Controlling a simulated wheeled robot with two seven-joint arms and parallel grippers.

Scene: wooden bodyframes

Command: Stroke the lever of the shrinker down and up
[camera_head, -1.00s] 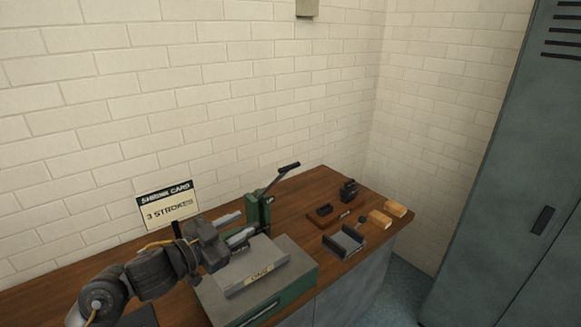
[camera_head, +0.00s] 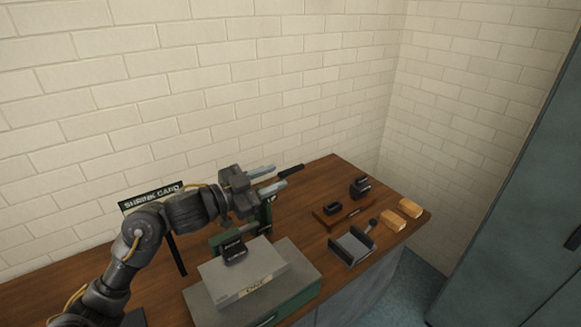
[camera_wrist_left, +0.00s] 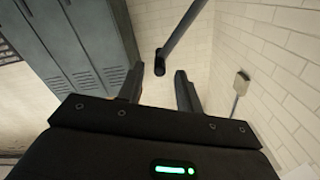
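The green shrinker (camera_head: 266,213) stands on the wooden bench behind a grey block. Its lever ends in a black grip (camera_head: 292,170), raised and pointing up to the right; my gripper hides the lever's lower part. My left gripper (camera_head: 280,176) is open, its two fingers pointing towards the lever grip. In the left wrist view the lever's black grip (camera_wrist_left: 159,65) shows just beyond the gap between the open fingertips (camera_wrist_left: 157,82). I see no contact. My right gripper is not in view.
A shrink card (camera_head: 150,196) stands behind my arm.

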